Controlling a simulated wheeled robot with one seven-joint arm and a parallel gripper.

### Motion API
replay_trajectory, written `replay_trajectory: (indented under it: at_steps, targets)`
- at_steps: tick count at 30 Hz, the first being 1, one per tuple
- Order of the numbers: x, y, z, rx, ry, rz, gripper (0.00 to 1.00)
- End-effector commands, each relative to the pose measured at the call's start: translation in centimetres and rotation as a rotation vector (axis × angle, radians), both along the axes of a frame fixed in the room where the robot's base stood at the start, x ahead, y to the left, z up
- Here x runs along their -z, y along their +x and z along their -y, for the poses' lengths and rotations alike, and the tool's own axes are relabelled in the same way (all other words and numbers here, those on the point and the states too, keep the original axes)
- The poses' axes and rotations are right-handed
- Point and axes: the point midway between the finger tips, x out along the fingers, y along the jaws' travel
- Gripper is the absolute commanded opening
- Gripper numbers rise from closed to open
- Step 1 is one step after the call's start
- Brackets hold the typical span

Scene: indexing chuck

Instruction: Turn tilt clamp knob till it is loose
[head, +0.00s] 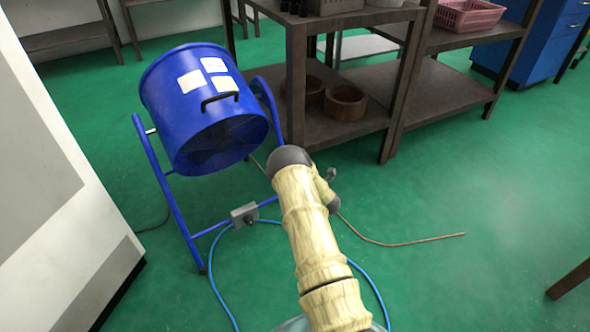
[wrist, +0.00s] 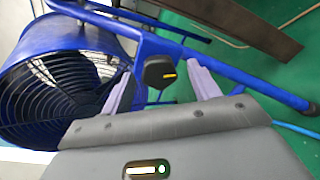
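The tilt clamp knob (wrist: 157,73) is a black lobed knob with a short orange mark, on the blue tubular stand of the drum fan in the wrist view. My gripper (wrist: 160,80) is open, its two pale lavender fingers on the left and right of the knob. I cannot tell whether either finger touches it; small gaps seem to show. The blue fan drum (head: 200,110) tilts downward in its stand (head: 167,195) in the head view. My arm hides the knob and gripper there. The fan's dark grille (wrist: 62,85) shows at left in the wrist view.
A grey box (head: 244,214) sits on the stand's lower bar, with a blue cable (head: 216,285) on the green floor. Dark shelving (head: 425,95) stands behind at right. A white cabinet (head: 60,190) is at left. Floor at right is mostly clear.

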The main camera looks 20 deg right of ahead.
Motion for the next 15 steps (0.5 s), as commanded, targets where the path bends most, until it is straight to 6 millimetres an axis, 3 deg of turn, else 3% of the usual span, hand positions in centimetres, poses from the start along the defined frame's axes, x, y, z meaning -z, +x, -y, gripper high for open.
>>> replay_trajectory:
  at_steps: [8,15]
  targets:
    - [-0.2,-0.2,0.0,0.000,0.000,0.001,0.61]
    - [-0.8,-3.0,0.3,0.001,0.001,0.000,0.61]
